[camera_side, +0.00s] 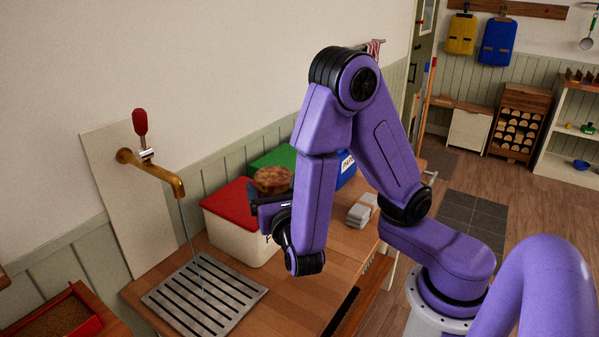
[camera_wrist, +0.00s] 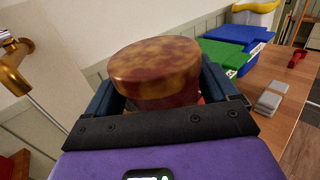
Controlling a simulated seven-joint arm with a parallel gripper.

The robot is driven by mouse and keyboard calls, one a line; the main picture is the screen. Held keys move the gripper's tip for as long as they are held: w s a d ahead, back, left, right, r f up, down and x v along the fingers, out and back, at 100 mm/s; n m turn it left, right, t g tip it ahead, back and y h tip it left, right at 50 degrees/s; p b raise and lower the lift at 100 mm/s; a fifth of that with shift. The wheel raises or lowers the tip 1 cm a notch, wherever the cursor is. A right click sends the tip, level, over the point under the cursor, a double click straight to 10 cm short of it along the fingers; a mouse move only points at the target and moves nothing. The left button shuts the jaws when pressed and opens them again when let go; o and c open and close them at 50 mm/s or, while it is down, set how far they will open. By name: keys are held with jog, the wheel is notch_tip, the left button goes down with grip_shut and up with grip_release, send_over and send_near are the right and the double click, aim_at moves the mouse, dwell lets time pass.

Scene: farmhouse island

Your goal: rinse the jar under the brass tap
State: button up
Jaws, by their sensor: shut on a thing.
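The jar (camera_side: 272,180) is a squat round thing with a mottled brown and amber top. It also fills the middle of the wrist view (camera_wrist: 155,72), its lower part hidden by my gripper. My gripper (camera_side: 265,195) is shut on the jar and holds it about upright, in front of the red-lidded bin in the side view. The brass tap (camera_side: 165,177) with a red handle (camera_side: 140,122) is on the wall to the left, apart from the jar. A thin stream of water (camera_side: 190,237) runs from its spout to the slatted metal drain (camera_side: 206,296). The tap shows at the wrist view's left edge (camera_wrist: 14,68).
A white bin with a red lid (camera_side: 233,233) stands just behind the drain. Green (camera_side: 262,160) and blue (camera_side: 347,172) boxes stand farther along the wall. Grey blocks (camera_side: 361,212) lie on the wooden counter. A red tray of brown grains (camera_side: 55,318) is at lower left.

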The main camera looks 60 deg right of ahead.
jog(key=s+a+n+t+y, duration=0.3)
jog(key=a+n+y, duration=0.25)
jog(key=a, duration=0.25)
jog(key=shift+m+y, duration=0.25)
jog(key=shift+y, duration=0.4)
jog(key=f, duration=0.5)
jog(key=shift+w+a+f, duration=0.1)
jog(key=shift+w+a, duration=0.1)
jog(key=shift+a, duration=0.05)
jog(key=w+a+f, duration=0.1)
jog(key=w+a, duration=0.1)
jog(key=w, duration=0.4)
jog(key=w+a+f, duration=0.1)
jog(key=w+a, duration=0.1)
jog(key=w, duration=0.5)
jog(key=shift+a+f, duration=0.25)
jog(key=shift+f, duration=0.1)
jog(key=shift+d, duration=0.15)
jog(key=shift+w+d, duration=0.2)
jog(key=shift+d, duration=0.2)
jog(key=shift+a, duration=0.1)
jog(key=shift+s+a, duration=0.2)
jog(key=shift+a, duration=0.25)
